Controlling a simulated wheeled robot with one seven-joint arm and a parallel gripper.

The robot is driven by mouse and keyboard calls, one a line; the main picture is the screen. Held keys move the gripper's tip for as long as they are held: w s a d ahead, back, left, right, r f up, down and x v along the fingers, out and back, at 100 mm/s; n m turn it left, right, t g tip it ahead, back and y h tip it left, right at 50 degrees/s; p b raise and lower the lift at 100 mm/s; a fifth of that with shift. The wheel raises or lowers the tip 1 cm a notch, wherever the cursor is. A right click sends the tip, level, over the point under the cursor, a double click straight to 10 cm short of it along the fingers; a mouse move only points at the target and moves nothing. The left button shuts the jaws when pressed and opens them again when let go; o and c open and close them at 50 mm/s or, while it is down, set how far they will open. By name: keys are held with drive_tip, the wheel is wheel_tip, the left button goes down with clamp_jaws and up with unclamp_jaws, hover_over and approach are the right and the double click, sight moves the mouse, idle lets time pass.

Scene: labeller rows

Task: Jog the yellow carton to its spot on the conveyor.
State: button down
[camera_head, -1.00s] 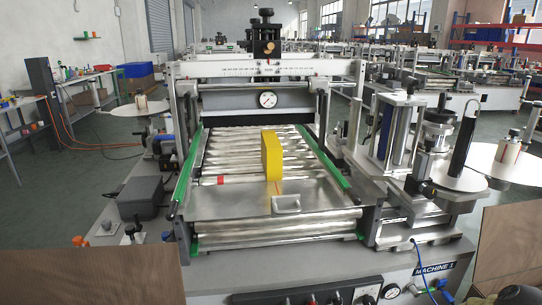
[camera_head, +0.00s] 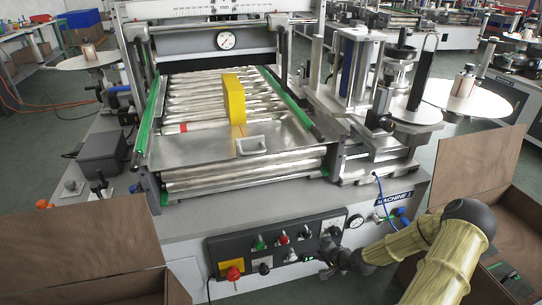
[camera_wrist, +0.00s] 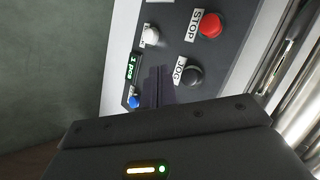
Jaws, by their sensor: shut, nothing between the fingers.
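The yellow carton (camera_head: 234,98) stands upright on the silver rollers of the conveyor (camera_head: 195,100), just behind the flat metal plate. A thin orange-red line (camera_head: 240,147) lies on that plate in front of the carton, and a red mark (camera_head: 176,128) sits on the rollers to its left. My gripper (camera_head: 332,258) is low at the right part of the machine's control panel. In the wrist view its shut, empty fingers (camera_wrist: 157,86) are beside the black JOG button (camera_wrist: 195,75). I cannot tell whether they touch the panel.
The wrist view also shows a red STOP button (camera_wrist: 209,25), a white knob (camera_wrist: 151,36), a blue button (camera_wrist: 134,101) and a small green display (camera_wrist: 133,66). A red mushroom button (camera_head: 233,273) is at the panel's lower left. Brown open boxes (camera_head: 75,245) flank the machine.

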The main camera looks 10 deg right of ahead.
drive_tip(key=s+a+r+n+g+h, duration=0.2)
drive_tip(key=s+a+r+n, duration=0.3)
drive_tip(key=r, duration=0.8)
drive_tip(key=s+a+r+n+g+h, duration=0.2)
drive_tip(key=s+a+r+n, duration=0.3)
drive_tip(key=s+a+r, duration=0.5)
wheel_tip(320, 180, up, 3)
drive_tip(key=shift+s+a+r+g, duration=0.1)
drive_tip(key=shift+s+a+g, duration=0.2)
drive_tip(key=shift+s+g, duration=0.5)
drive_tip(key=shift+w+a, duration=0.1)
drive_tip(key=shift+w, duration=0.05)
